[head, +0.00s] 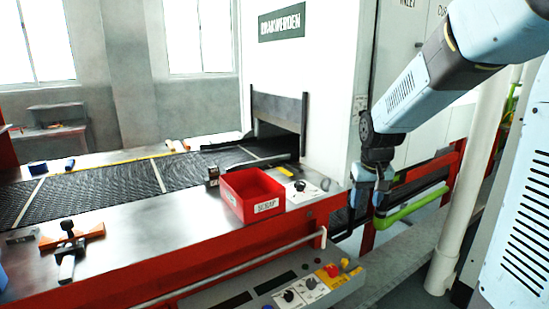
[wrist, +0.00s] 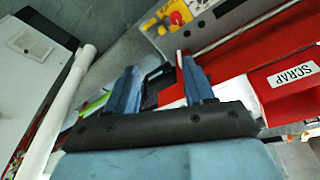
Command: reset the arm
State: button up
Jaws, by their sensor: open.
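My arm comes in from the upper right in the head view and hangs down past the white housing. My gripper (head: 371,198) points downward at the right end of the belt frame, to the right of the red scrap bin. In the wrist view my gripper (wrist: 158,82) shows two blue fingers spread apart, with nothing held between them. Background parts of the machine show through the gap.
The red SCRAP bin (head: 252,194) stands on the steel ledge beside the mesh belt (head: 110,186). An orange-handled tool (head: 72,238) lies at the left. A control panel (head: 305,288) is below; a white pipe (head: 470,170) stands at the right.

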jog(key=s+r+t, duration=0.1)
jog(key=s+r, duration=0.4)
jog(key=s, duration=0.6)
jog(key=s+r+t, duration=0.2)
jog(key=s+r, duration=0.2)
jog(key=s, duration=0.7)
jog(key=shift+a+r+m, duration=0.3)
jog(key=shift+a+r, duration=0.1)
jog(key=shift+a, duration=0.05)
dwell(0.7)
